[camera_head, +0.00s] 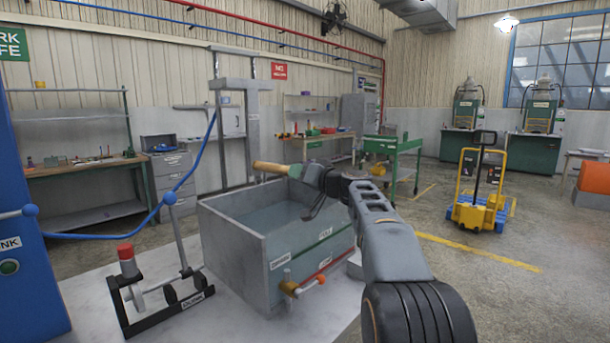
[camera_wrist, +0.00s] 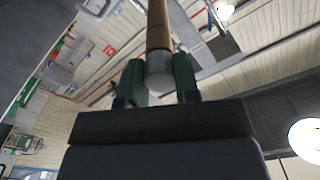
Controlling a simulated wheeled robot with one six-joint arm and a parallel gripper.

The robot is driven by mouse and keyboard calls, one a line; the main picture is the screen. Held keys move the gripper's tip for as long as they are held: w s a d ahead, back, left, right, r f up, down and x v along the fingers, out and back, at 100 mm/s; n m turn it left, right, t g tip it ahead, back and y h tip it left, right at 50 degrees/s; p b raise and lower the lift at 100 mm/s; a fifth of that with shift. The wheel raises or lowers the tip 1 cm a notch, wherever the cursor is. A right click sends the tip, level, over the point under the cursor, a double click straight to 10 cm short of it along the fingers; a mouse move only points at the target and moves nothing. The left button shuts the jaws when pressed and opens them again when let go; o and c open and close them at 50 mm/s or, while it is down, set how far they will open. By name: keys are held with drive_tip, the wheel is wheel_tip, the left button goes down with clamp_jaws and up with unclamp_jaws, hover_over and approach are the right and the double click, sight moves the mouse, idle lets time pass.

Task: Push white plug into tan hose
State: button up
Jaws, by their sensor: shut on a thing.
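My gripper (camera_head: 314,174) is shut on a straight tan piece (camera_head: 270,167) with a pale grey end. The tan piece points left, held level above the far part of the grey tank. In the wrist view, the tan piece (camera_wrist: 158,28) runs up the picture away from my gripper (camera_wrist: 158,72). Its pale end (camera_wrist: 158,78) lies between the green fingers. I cannot tell whether this pale end is the white plug or part of the tan hose. No separate white plug can be made out.
The open grey tank (camera_head: 245,257) stands below my gripper, with a small brass valve (camera_head: 290,286) in front. A blue hose (camera_head: 185,178) hangs at left. A black stand with a red-topped post (camera_head: 127,262) is on the pale surface. A yellow pallet truck (camera_head: 478,212) stands at right.

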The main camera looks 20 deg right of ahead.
drive_tip(key=shift+w+a+f, duration=0.15)
drive_tip(key=shift+w+a, duration=0.1)
drive_tip(key=o, duration=1)
drive_tip(key=shift+f, duration=0.1)
drive_tip(key=shift+c, duration=0.2)
drive_tip(key=shift+d, duration=0.1)
drive_tip(key=shift+s+d+f+b, duration=0.2)
drive_tip(key=shift+s+f+b, duration=0.05)
drive_tip(key=shift+f+b, duration=0.2)
drive_tip(key=r+b+v, duration=0.1)
drive_tip(key=v, duration=1.2)
drive_tip(key=shift+s+r, duration=0.2)
drive_tip(key=shift+s, duration=0.1)
